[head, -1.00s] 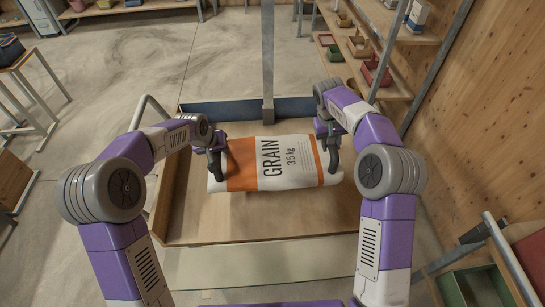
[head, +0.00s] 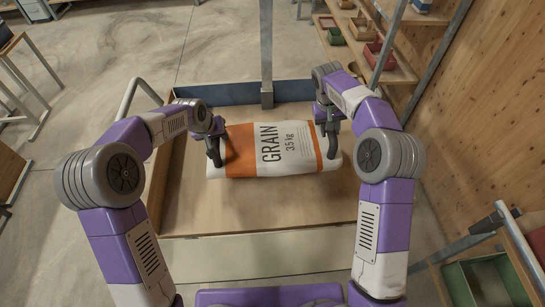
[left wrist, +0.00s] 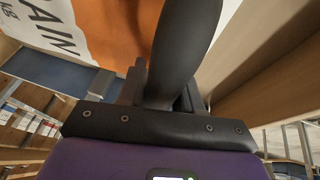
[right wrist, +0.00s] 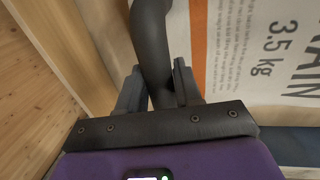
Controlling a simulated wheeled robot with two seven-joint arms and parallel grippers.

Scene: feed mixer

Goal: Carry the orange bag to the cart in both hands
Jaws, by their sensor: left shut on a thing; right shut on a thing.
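The orange and white bag (head: 270,150), printed GRAIN 3.5 kg, lies flat between my two grippers, over the wooden bed of the cart (head: 200,220). I cannot tell whether it touches the bed. My left gripper (head: 215,157) is shut on the bag's left end. My right gripper (head: 330,145) is shut on its right end. The bag's orange band also shows close up in the left wrist view (left wrist: 125,30), and its printed side in the right wrist view (right wrist: 250,60). The fingertips are partly hidden in both wrist views.
The cart has a blue back board (head: 225,95) with a grey post (head: 266,50) at its middle and a metal handle (head: 135,95) at left. Shelves with small bins (head: 372,55) stand at back right by a wooden wall. A green bin (head: 490,280) is at lower right.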

